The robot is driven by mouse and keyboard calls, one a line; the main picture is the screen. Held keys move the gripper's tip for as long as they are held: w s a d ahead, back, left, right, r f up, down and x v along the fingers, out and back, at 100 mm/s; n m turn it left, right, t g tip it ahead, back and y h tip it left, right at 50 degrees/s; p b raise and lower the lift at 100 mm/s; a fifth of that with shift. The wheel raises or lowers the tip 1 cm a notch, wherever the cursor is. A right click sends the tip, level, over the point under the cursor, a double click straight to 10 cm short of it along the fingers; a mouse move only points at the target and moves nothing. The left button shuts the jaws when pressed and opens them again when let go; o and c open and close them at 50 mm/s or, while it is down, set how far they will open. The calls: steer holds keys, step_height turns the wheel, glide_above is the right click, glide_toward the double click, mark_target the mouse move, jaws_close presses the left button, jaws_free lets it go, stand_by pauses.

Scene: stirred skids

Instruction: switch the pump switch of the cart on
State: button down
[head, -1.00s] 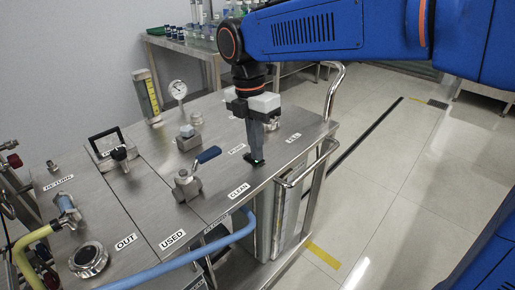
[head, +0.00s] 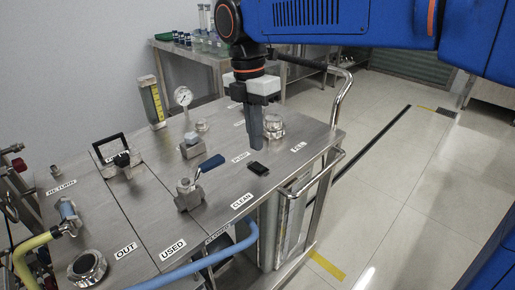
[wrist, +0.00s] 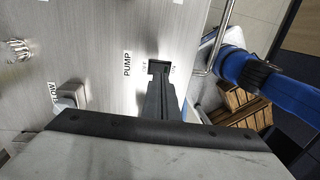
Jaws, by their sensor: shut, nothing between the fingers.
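The pump switch (head: 258,168) is a small black rocker on the cart's steel top (head: 225,180), beside the PUMP label (head: 240,156). No lit part of it shows in the head view, and its tilt is too small to tell. My gripper (head: 272,138) points down with its fingers together and empty. In the head view its tips are a little above the switch in the picture and apart from it. In the wrist view the fingers (wrist: 160,90) reach toward the switch beside the PUMP label (wrist: 127,63) and largely hide it.
A blue-handled valve (head: 190,192) stands left of the switch. A filler cap (head: 273,127) is behind my fingers. A gauge (head: 183,97) and flow tube (head: 152,102) rise at the back. A handrail (head: 318,176) edges the cart's right side; open floor lies beyond.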

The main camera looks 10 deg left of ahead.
mark_target(262, 168)
step_height(262, 168, up, 9)
steer(key=shift+w+a, duration=0.3)
steer(key=shift+a, duration=0.15)
steer(key=shift+r, duration=0.1)
steer(key=shift+s+d, duration=0.45)
steer(key=shift+d, duration=0.05)
steer(key=f, duration=0.4)
steer(key=d+f, duration=0.1)
steer(key=f, duration=0.4)
steer(key=s+f, duration=0.1)
steer(key=f, duration=0.4)
steer(key=shift+d, duration=0.15)
